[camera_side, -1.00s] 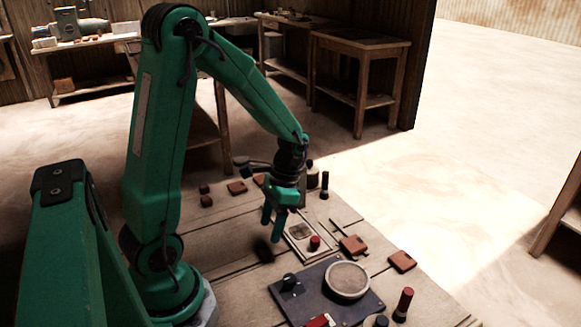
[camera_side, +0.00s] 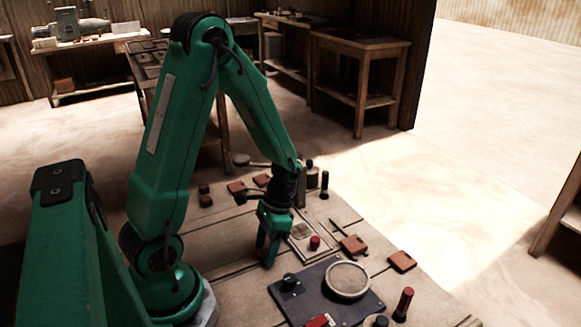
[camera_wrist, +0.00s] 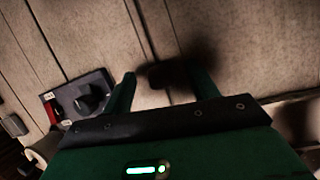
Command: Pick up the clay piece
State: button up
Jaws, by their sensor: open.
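The clay piece (camera_wrist: 158,76) is a dark, blurred lump on the wooden bench top in the wrist view, between the fingers of my gripper (camera_wrist: 166,88). In the side view my gripper (camera_side: 265,256) points down, low over the bench, and its fingers hide the clay piece. The jaws are open, one finger on each side of the lump. I cannot tell whether either finger touches it.
A dark base plate (camera_side: 307,299) with a round pale disc (camera_side: 347,280) lies to the right. A framed panel (camera_side: 298,231) and a red-topped knob (camera_side: 315,242) are close behind my gripper. Reddish tiles (camera_side: 402,261) lie further right. Bench left of the plate is bare.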

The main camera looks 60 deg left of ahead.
jog(key=shift+c, duration=0.5)
jog(key=c, duration=1)
jog(key=shift+r, duration=5)
